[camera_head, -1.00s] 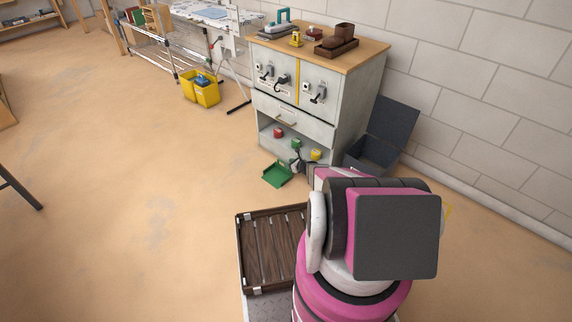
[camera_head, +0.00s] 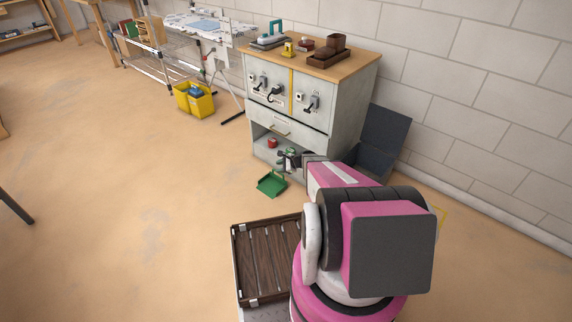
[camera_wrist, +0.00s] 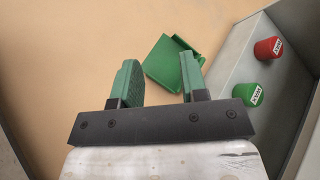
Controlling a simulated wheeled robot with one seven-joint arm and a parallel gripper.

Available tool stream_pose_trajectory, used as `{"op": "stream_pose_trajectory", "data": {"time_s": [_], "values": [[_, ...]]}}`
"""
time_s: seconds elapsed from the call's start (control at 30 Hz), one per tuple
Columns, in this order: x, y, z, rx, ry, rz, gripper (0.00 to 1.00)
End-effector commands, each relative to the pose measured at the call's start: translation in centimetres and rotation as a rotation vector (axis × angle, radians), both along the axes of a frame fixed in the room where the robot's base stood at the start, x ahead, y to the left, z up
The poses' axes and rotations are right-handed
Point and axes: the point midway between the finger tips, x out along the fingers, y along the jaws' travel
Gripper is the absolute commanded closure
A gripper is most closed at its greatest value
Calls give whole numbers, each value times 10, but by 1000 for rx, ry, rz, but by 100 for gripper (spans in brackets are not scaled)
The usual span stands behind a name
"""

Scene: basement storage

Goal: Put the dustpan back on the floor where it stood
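The green dustpan (camera_head: 271,184) lies on the floor in front of the grey cabinet's open lower shelf. In the wrist view the dustpan (camera_wrist: 165,62) shows beyond my fingertips, with its raised part towards the right finger. My gripper (camera_wrist: 161,80) has green finger pads set wide apart, with nothing held between them. In the head view my gripper (camera_head: 288,161) is small and dark, just behind and above the dustpan by the shelf opening. Whether the right finger touches the dustpan cannot be told.
The cabinet (camera_head: 318,108) stands close by. A red can (camera_wrist: 268,48) and a green can (camera_wrist: 248,94) are on its shelf. A dark open bin (camera_head: 375,150) is to the right and a yellow bucket (camera_head: 195,103) to the left.

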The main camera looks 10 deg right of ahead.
Motion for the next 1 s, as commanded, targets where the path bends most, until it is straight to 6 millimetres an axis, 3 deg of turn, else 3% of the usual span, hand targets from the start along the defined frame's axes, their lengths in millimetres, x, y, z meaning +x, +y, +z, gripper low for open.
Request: {"op": "stream_pose_trajectory", "data": {"time_s": [0.03, 0.2, 0.4, 0.5, 0.7, 1.0], "values": [[-29, 17, 37, -82, -37, 113, 60], [-106, 49, 121, -397, -159, 545, 60], [-197, 54, 206, -741, -247, 1037, 60], [-232, 47, 238, -871, -258, 1232, 60], [-263, 35, 271, -1012, -252, 1440, 60], [-264, 33, 273, -1028, -248, 1468, 60]]}}
